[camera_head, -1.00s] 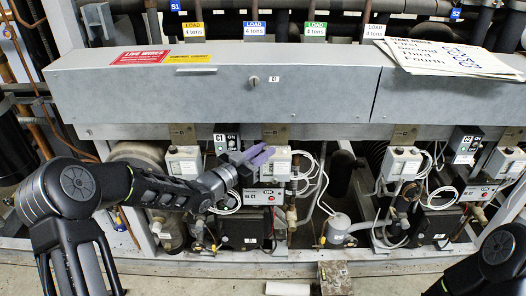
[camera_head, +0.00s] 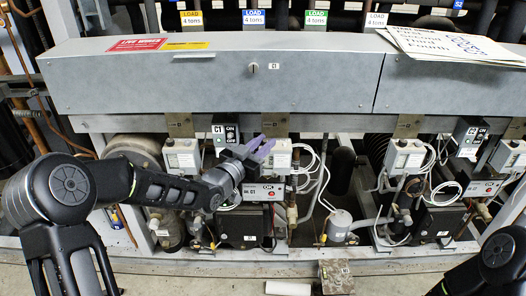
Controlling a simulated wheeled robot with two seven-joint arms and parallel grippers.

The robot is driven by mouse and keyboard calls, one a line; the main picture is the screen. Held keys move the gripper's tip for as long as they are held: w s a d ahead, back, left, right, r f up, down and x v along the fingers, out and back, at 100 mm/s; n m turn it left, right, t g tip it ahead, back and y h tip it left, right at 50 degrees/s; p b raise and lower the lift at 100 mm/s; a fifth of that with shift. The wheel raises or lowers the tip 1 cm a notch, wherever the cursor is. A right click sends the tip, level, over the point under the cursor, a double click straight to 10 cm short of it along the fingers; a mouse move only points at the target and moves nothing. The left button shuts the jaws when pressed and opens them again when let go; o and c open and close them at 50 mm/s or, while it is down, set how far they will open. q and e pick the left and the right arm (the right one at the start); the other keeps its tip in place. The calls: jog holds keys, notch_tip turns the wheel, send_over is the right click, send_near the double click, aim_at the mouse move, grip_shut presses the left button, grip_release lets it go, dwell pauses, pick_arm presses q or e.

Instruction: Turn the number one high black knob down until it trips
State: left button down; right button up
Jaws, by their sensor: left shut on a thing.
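My left gripper (camera_head: 263,147) has pale purple fingers and reaches in from the left to the upper front of a white control box (camera_head: 281,157), in the lower bay under the grey cover. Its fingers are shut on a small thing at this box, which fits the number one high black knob. The fingers and wrist hide the knob itself. A similar white control box (camera_head: 182,157) stands to the left. A black C1 switch box (camera_head: 225,137) marked ON sits between them. My right arm shows only at the lower right corner; its gripper is out of view.
A long grey cover (camera_head: 200,82) with a key switch overhangs the bay. White cables (camera_head: 314,172) and pipes hang right of the gripper. Papers (camera_head: 455,45) lie on the cover at the right. Another set of white boxes (camera_head: 405,156) stands farther right.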

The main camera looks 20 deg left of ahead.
pick_arm(q)
jog(key=y+b, duration=0.1)
jog(key=n+y+b, duration=0.2)
jog(key=shift+d+f+t+b, duration=0.3)
jog(key=shift+d+t+b, duration=0.05)
jog(key=shift+t+b, duration=0.05)
jog(key=shift+r+n+y+b, duration=0.15)
jog(key=shift+n+y+b, duration=0.35)
jog(key=shift+y, duration=0.4)
jog(key=shift+r+n+y, duration=0.1)
jog(key=shift+n+y, duration=0.5)
jog(key=shift+y, duration=0.2)
jog(key=c, duration=1.2)
grip_release()
jog(key=shift+c, duration=0.2)
jog(key=shift+s, duration=0.15)
